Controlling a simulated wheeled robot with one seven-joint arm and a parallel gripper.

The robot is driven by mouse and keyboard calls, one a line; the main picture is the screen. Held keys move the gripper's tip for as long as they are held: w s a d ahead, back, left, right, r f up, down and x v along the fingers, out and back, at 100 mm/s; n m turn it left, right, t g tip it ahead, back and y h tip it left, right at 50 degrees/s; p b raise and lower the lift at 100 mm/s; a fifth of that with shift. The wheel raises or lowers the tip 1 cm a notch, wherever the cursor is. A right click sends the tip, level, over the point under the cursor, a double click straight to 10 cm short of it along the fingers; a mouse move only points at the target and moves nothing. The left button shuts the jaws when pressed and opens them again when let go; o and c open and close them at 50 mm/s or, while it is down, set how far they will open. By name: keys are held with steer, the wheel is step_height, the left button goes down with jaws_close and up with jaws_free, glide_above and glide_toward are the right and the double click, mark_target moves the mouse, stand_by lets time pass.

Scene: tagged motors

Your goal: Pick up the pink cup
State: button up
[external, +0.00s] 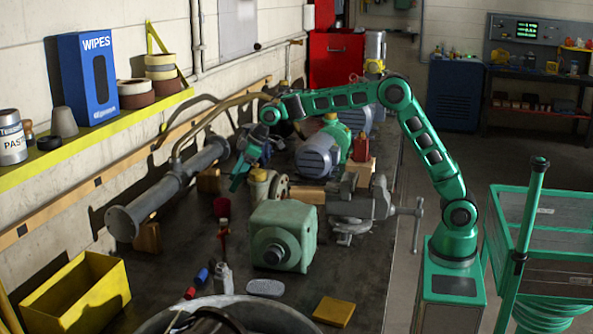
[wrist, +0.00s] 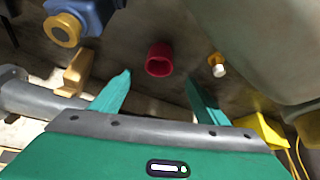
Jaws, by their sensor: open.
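The pink cup (external: 222,207) is a small, dark pinkish-red cup on the workbench, left of the green motor. In the wrist view, the cup (wrist: 159,59) shows its open mouth and stands ahead of the gap between my fingertips. My gripper (external: 237,183) hangs above the bench, just above and slightly right of the cup. In the wrist view, my gripper (wrist: 158,80) has its two teal fingers spread wide with nothing between them. The fingers do not appear to touch the cup.
The green motor (external: 282,236) stands right of the cup. A long grey flanged pipe (external: 165,195) lies left on wood blocks. A yellow bin (external: 83,292) is at front left. A vise (external: 355,205) stands farther right.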

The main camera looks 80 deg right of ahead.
mark_target(222, 207)
steer(key=x, duration=1.1)
steer(key=shift+d+f, duration=0.15)
steer(key=shift+f, duration=0.1)
steer(key=c, duration=1.1)
